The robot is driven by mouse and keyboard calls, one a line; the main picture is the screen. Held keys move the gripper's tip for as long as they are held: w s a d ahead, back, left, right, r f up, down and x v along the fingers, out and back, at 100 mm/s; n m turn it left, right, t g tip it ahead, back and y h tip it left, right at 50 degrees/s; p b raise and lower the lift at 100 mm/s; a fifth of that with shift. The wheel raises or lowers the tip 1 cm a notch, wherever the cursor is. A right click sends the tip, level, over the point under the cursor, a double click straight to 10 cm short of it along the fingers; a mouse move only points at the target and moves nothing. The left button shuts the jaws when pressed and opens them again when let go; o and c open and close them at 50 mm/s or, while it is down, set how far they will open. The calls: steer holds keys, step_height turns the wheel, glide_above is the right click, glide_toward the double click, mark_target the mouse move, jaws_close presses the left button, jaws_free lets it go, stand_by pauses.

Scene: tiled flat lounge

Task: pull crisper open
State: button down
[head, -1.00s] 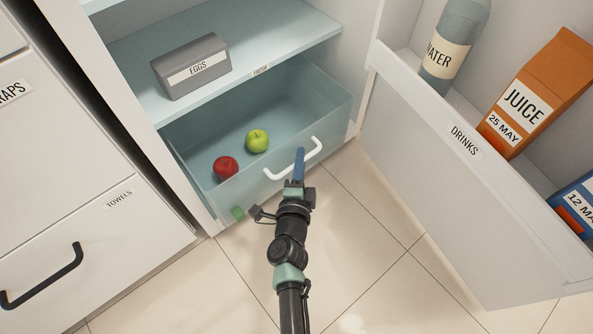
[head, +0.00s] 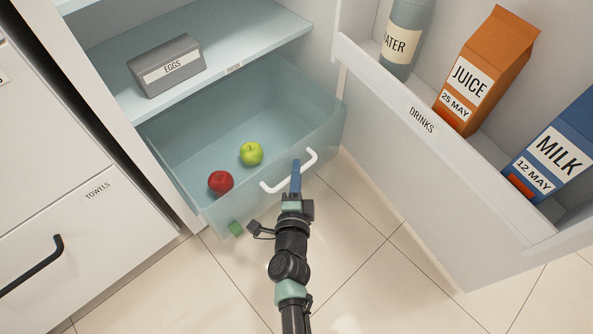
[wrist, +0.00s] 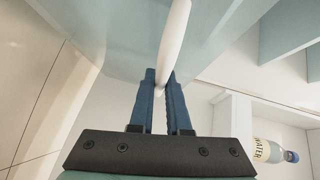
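The crisper (head: 220,110) is a see-through bluish drawer at the bottom of the fridge, pulled partly out, with a red apple (head: 220,182) and a green apple (head: 251,153) inside. Its white handle (head: 270,187) is on the front. My gripper (head: 296,165) is at the handle, with its blue fingers on either side of the bar. In the wrist view the fingers (wrist: 160,82) are close together around the white handle (wrist: 172,45), which passes between their tips. The gripper's own body hides part of the handle in the head view.
The open fridge door (head: 400,125), labelled DRINKS, holds a water bottle (head: 405,40), juice (head: 487,70) and milk (head: 560,150) on the right. A cabinet with a TOWELS drawer (head: 90,240) stands left. An egg box (head: 166,66) sits on the shelf above.

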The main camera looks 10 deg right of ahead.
steer(key=c, duration=0.9)
jaws_free()
steer(key=shift+s, duration=0.1)
steer(key=p+v, duration=0.5)
steer(key=v, duration=0.7)
steer(key=shift+s+a, duration=0.1)
steer(key=shift+s, duration=0.3)
steer(key=shift+r, duration=0.15)
